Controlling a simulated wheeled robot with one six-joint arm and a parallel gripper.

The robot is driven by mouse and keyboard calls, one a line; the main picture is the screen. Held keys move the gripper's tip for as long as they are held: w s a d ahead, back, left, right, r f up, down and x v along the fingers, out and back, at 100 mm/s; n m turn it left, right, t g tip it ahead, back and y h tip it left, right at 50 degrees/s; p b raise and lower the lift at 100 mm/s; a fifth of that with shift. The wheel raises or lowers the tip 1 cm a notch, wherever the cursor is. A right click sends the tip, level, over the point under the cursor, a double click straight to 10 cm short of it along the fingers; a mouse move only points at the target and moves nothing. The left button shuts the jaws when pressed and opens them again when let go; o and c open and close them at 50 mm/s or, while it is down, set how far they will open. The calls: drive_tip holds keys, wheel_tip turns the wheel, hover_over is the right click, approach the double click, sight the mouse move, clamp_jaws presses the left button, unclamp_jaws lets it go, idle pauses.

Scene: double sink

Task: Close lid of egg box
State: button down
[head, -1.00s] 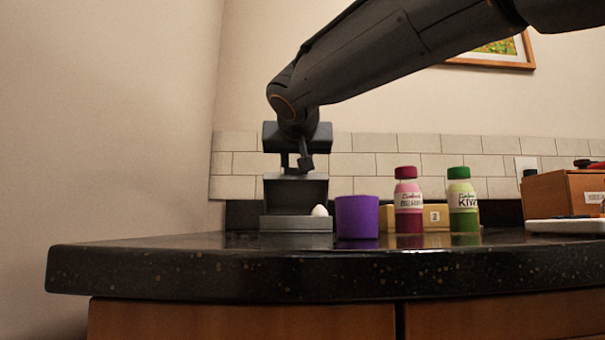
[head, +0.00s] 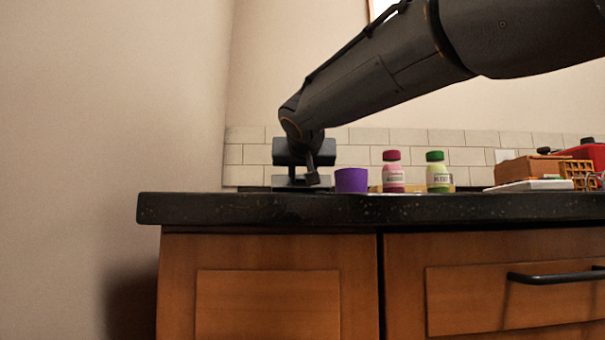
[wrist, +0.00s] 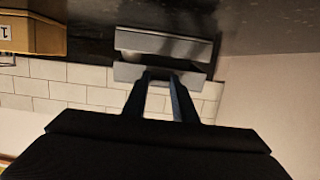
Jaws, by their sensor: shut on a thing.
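The grey egg box (head: 288,184) sits on the back left of the dark counter, low and partly hidden by my gripper (head: 308,178). In the wrist view its grey body (wrist: 165,45) and a lighter grey strip, the lid (wrist: 128,72), lie one beside the other with a dark gap between them. The fingers of my gripper (wrist: 160,74) reach the lid's edge and are shut on it. The lid's exact angle cannot be told. No egg is visible now.
A purple cup (head: 351,181) stands close to the right of the egg box. Two bottles, pink-capped (head: 393,172) and green-capped (head: 437,172), stand farther right, near a wooden box (head: 528,168). A tiled wall is behind. Counter left of the box is clear.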

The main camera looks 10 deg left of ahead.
drive_tip(key=shift+w+a+f, duration=0.1)
drive_tip(key=shift+w+f, duration=0.1)
drive_tip(key=shift+f, duration=0.75)
drive_tip(key=c, duration=1.5)
unclamp_jaws()
drive_tip(key=shift+o, duration=0.3)
drive_tip(key=p+v, duration=0.1)
drive_tip(key=v, duration=0.3)
drive_tip(key=r+v, duration=0.1)
drive_tip(key=v, duration=0.3)
drive_tip(key=shift+s+r+p, duration=0.15)
drive_tip(key=shift+r+p, duration=0.1)
drive_tip(key=shift+p, duration=0.15)
